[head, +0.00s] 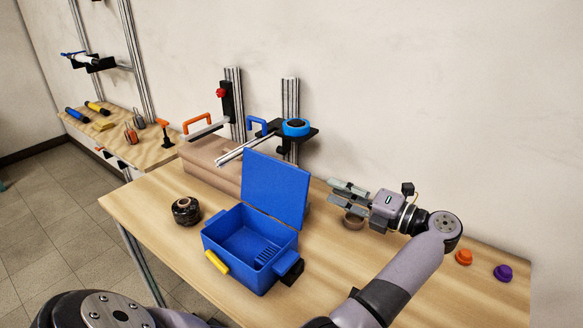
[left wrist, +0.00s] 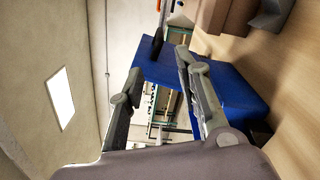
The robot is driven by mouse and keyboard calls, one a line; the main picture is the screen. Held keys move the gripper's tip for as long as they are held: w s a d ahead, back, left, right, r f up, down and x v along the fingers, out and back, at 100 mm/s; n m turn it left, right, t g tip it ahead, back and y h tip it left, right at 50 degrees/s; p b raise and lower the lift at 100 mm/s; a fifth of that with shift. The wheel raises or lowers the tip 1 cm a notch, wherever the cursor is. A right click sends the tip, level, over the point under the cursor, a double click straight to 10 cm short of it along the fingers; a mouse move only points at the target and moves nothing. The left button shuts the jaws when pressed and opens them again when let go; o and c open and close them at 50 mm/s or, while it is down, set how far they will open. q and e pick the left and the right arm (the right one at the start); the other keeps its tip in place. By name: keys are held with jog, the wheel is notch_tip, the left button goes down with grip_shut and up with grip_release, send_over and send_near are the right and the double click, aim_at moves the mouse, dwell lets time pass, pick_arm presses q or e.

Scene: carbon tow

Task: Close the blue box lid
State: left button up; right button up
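The blue box (head: 240,268) stands open on the wooden table, its inside empty apart from a ribbed part. Its blue lid (head: 275,187) stands raised at the back edge, tilted slightly back. A yellow latch (head: 217,262) is on the front. My left gripper (head: 331,192) is open and empty to the right of the lid, fingers pointing left toward it, apart from it. In the left wrist view the two spread fingers (left wrist: 160,62) show with blue surfaces (left wrist: 243,88) of the box or lid beyond them. My right gripper is not in view.
A dark spool (head: 186,211) stands left of the box. A brown block (head: 212,160) and a metal fixture (head: 290,128) stand behind the lid. Orange (head: 463,257) and purple (head: 503,272) knobs are at right.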

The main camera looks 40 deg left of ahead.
aim_at(290, 172)
pick_arm(q)
jog(key=a+p, duration=0.1)
jog(key=a, duration=0.3)
jog(key=a+p, duration=0.1)
jog(key=a, duration=0.4)
jog(key=s+a+p, duration=0.1)
jog(key=a+p, duration=0.1)
jog(key=a, duration=0.3)
jog(key=shift+s, duration=0.1)
jog(key=shift+c, duration=0.5)
grip_shut()
jog(key=shift+f, duration=0.1)
jog(key=shift+s+f, duration=0.1)
jog(key=shift+s, duration=0.05)
